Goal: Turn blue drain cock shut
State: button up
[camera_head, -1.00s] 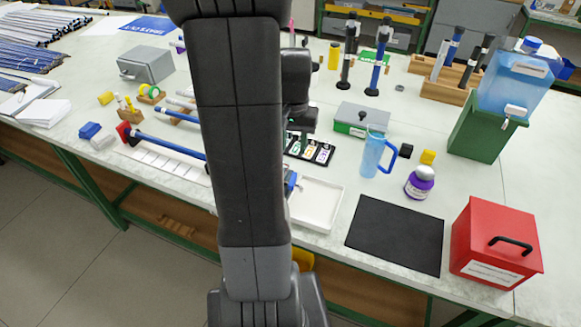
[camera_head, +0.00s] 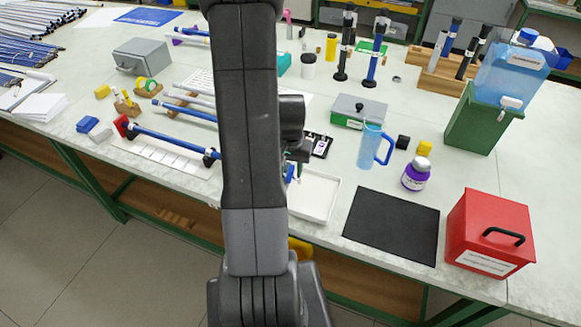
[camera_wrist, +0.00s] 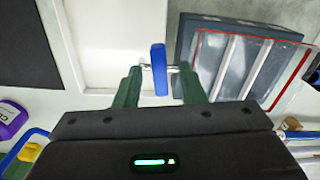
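The blue drain cock handle (camera_wrist: 159,70) stands lengthwise between the two fingers of my gripper (camera_wrist: 160,90) in the wrist view. A thin pale metal stem crosses behind it. The green fingers are apart on either side of the handle, with a visible gap to each, so my gripper is open. In the head view a small bit of blue (camera_head: 290,172) shows beside my arm, above the white tray (camera_head: 330,207). My arm hides most of that spot and my gripper there. The tray also shows below the handle in the wrist view (camera_wrist: 100,70).
A dark box with a red-edged clear panel (camera_wrist: 235,65) stands close right of the fingers in the wrist view. A black mat (camera_head: 392,225), blue mug (camera_head: 371,148), purple bottle (camera_head: 416,174) and red box (camera_head: 490,235) lie to the right. Blue-ended rods (camera_head: 170,140) are at left.

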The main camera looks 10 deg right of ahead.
aim_at(290, 171)
grip_shut()
jog(key=shift+f+m+b, duration=0.15)
jog(key=shift+m+b, duration=0.15)
jog(key=shift+b, duration=0.2)
jog(key=shift+a+m+b, duration=0.1)
jog(key=shift+m+b, duration=0.3)
jog(key=shift+m, duration=0.3)
grip_release()
jog(key=shift+w+r, duration=0.1)
jog(key=shift+r, duration=0.2)
notch_tip(290, 171, up, 14)
jog(key=b, duration=0.1)
jog(key=shift+f, duration=0.2)
